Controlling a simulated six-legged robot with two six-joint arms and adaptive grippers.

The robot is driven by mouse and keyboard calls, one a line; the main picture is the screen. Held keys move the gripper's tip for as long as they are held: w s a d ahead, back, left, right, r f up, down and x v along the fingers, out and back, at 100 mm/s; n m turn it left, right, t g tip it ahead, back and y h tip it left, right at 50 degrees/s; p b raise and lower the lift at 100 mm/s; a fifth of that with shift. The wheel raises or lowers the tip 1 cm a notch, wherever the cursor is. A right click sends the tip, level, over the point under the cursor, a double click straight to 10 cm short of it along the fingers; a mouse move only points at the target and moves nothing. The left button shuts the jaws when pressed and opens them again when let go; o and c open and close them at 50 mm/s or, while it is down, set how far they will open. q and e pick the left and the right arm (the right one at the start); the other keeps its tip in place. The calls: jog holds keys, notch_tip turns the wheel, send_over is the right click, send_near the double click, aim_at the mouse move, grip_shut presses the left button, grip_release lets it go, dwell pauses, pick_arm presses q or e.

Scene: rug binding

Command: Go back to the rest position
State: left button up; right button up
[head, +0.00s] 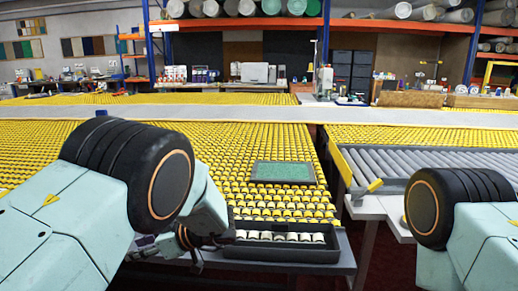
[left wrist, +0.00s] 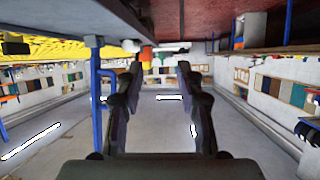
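My left gripper (head: 203,240) shows as dark fingers at the lower middle of the head view, by the left end of a dark tray. In the left wrist view its two dark fingers (left wrist: 160,85) stand apart with nothing between them. Part of the gripper is hidden behind my pale arm link.
The dark tray (head: 275,254) holds a row of white rolls at the yellow roller table's (head: 110,138) near edge. A green panel (head: 284,171) in a grey frame lies behind it. A grey roller conveyor (head: 425,162) stands right, across a gap.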

pick_arm(q)
jog(key=s+a+f+m+t, duration=0.2)
jog(key=a+f+m+t, duration=0.25)
jog(key=f, duration=0.25)
jog(key=s+f+m+h, duration=0.5)
jog(key=s+f+m, duration=0.2)
jog(key=s+f, duration=0.25)
jog(key=s+d+f+m+g+h, duration=0.1)
jog(key=s+d+f+g+h, duration=0.1)
jog(key=s, duration=0.7)
jog(key=s+d+f+m+g+h, duration=0.1)
jog(key=s+d+f+g+h, duration=0.1)
jog(key=s, duration=0.7)
jog(key=s+d+f+m+g+h, duration=0.2)
jog(key=s+d+h, duration=0.2)
jog(key=s, duration=0.5)
jog(key=shift+s+d, duration=0.15)
jog(key=shift+d, duration=0.8)
pick_arm(e)
jog(key=shift+w, duration=0.3)
pick_arm(q)
jog(key=shift+f, duration=0.1)
pick_arm(e)
jog(key=shift+f, duration=0.1)
